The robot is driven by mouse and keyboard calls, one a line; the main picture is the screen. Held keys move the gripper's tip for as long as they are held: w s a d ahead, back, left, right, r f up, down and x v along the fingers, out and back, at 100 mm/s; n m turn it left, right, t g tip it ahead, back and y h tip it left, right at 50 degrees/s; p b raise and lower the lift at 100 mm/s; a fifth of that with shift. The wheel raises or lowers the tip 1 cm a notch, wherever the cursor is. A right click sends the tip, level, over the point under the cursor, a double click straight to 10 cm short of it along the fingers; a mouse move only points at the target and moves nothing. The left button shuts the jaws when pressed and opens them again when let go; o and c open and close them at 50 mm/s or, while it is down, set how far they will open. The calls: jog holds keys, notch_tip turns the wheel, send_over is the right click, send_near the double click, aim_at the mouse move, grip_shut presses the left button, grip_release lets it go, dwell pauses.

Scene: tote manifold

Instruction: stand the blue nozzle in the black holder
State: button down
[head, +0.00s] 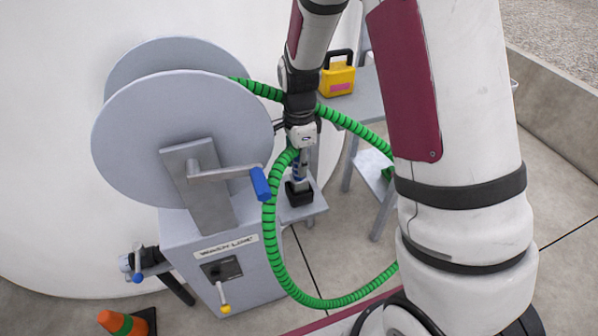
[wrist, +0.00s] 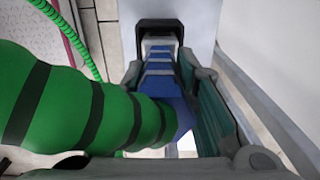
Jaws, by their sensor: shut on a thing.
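The blue nozzle (head: 298,170) hangs upright below my gripper (head: 299,152), with the green hose joined to its upper end. The black holder (head: 299,193) sits on a small grey shelf, right under the nozzle. In the wrist view my gripper (wrist: 161,75) has its fingers closed on both sides of the nozzle (wrist: 160,88). The holder (wrist: 174,27) shows at the top there, with the nozzle's lower end lined up with its opening. The end appears at or in the opening; how deep it is I cannot tell.
The green hose (head: 270,235) loops down beside my gripper from the large grey reel (head: 170,130). The reel's crank has a blue handle (head: 260,183). A yellow case (head: 338,80) stands on a grey table behind. An orange cone (head: 128,322) is at lower left.

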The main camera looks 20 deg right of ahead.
aim_at(298, 185)
jog(key=shift+f, duration=1.5)
jog(key=shift+f+b, duration=0.15)
jog(key=shift+b, duration=0.2)
jog(key=c, duration=1.3)
grip_release()
